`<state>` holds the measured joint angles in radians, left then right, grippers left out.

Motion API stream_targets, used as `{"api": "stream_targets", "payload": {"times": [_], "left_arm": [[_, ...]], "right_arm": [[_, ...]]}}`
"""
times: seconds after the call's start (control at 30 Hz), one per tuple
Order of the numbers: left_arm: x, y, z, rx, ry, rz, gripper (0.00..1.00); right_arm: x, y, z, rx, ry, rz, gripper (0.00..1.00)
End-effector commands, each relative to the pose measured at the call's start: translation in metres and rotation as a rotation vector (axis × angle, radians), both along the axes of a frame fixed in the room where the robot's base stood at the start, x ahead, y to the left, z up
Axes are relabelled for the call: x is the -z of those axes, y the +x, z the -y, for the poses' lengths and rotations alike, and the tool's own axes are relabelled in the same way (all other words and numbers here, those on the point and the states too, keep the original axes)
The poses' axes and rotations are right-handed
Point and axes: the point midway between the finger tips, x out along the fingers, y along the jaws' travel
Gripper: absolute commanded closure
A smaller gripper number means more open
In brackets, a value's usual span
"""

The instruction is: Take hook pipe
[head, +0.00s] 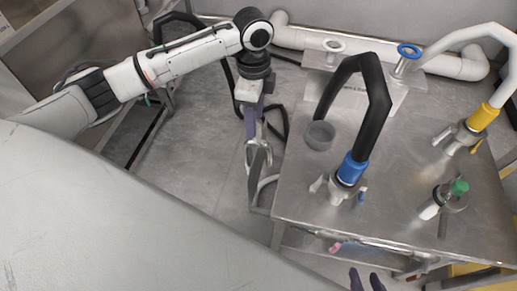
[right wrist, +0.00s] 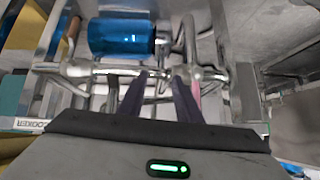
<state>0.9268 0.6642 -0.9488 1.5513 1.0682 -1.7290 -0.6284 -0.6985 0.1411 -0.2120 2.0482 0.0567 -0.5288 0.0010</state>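A black hook pipe (head: 378,105) with a blue collar (head: 352,170) rises from the metal table and bends over at the top. A white hook pipe (head: 462,40) with a yellow collar (head: 483,117) stands at the table's right side. My right gripper (head: 367,280) shows only its two dark purple fingertips at the bottom edge, apart and below the table's front. In the right wrist view its fingers (right wrist: 162,85) are spread before metal tubes, with no pipe seen between them. My left gripper (head: 254,128) points down left of the table; its grip is unclear.
The metal table (head: 300,185) carries a grey round cup (head: 320,135), a blue ring valve (head: 409,51) and a green-capped fitting (head: 459,188). A blue cylinder (right wrist: 122,38) lies close ahead in the right wrist view. Floor left of the table is mostly clear.

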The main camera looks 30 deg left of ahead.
Motion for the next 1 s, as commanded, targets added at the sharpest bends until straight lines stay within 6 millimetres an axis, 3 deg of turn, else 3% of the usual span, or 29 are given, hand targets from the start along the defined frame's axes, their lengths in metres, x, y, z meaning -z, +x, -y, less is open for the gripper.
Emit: {"api": "stream_targets", "payload": {"times": [0.13,0.27,0.57,0.83,1.0], "left_arm": [[0.024,0.000,0.001,0.001,-0.001,-0.002,0.56],[0.032,0.001,0.001,0.000,-0.001,0.000,0.56],[0.074,0.003,0.001,0.000,0.000,0.000,0.56],[0.078,0.003,0.001,0.001,0.000,0.002,0.56],[0.077,0.003,0.001,0.000,0.000,0.002,0.84]], "right_arm": [[0.011,-0.009,0.000,-0.002,-0.001,-0.020,0.69],[0.011,-0.007,0.000,-0.003,0.000,-0.016,0.69],[0.015,-0.001,-0.001,0.000,0.010,0.005,0.69],[0.012,0.000,-0.001,0.002,0.014,0.011,0.69],[0.012,0.000,-0.001,0.002,0.015,0.011,0.69]]}}
